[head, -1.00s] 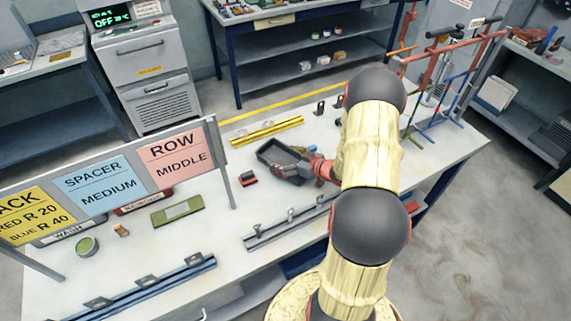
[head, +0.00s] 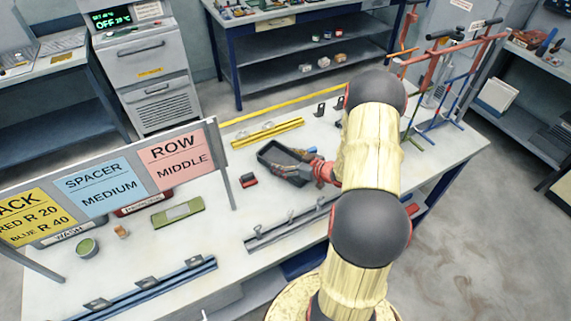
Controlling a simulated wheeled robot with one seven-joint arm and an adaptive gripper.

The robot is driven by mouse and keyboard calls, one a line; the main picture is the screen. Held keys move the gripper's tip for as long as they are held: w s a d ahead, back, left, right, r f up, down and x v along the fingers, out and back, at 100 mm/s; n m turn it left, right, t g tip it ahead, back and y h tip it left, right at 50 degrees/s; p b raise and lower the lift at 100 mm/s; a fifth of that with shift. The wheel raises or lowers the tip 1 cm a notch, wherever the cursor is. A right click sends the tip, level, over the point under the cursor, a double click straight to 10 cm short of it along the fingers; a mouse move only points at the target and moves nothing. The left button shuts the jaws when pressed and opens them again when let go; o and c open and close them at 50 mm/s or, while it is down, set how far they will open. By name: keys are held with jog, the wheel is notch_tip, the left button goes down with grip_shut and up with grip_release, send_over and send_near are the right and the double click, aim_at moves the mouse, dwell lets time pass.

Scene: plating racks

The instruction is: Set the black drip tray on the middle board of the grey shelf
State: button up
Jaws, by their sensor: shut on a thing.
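The black drip tray (head: 266,156) is a shallow dark tray at the middle of the white-topped bench. My gripper (head: 291,167) is at its right end, shut on the tray, with its fingers partly over the tray's inside. The tray looks level and at or close to the bench top; I cannot tell whether it touches. The exact grip is small and partly hidden. A grey shelf (head: 508,128) stands at the right edge, with things on its boards.
A white binder-like box (head: 494,95) and a dark ribbed thing (head: 553,142) occupy the grey shelf. A small red-and-black block (head: 248,181) lies left of the tray. A yellow rail (head: 267,132) lies behind, a grey rail (head: 290,224) in front. Coloured upright racks (head: 440,75) stand at the bench's right end.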

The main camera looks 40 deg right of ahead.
jog(key=shift+r, duration=0.15)
jog(key=shift+r, duration=0.65)
jog(key=s+a+r+p, duration=0.3)
jog(key=s+r+p, duration=0.1)
jog(key=s+r, duration=0.7)
jog(key=shift+s+a+r, duration=0.25)
jog(key=shift+s+a, duration=0.15)
jog(key=shift+s, duration=0.85)
